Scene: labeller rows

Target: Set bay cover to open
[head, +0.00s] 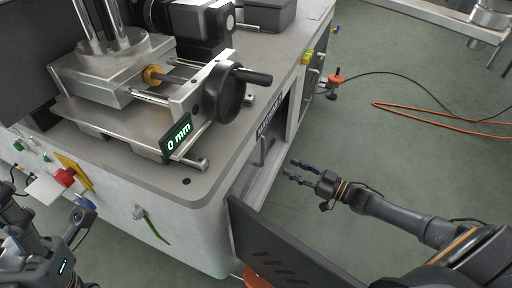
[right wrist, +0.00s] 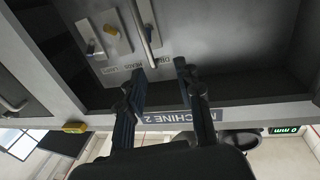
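The bay cover (head: 285,252) is a dark slotted panel at the bottom of the head view. It stands swung out from the machine's side, and the bay opening (head: 262,158) behind it shows uncovered. My right gripper (head: 291,168) is just outside the bay, with its fingers apart and nothing between them. In the right wrist view its fingertips (right wrist: 159,69) point into the bay, near a metal bar handle (right wrist: 142,32); contact cannot be told. My left gripper (head: 80,222) is at the lower left, partly cut off, beside the machine's front.
The machine top (head: 235,150) carries a slide with a black handwheel (head: 225,92) and a "0 mm" display (head: 178,137). The MACHINE 2 label (right wrist: 168,117) is on the bay's edge.

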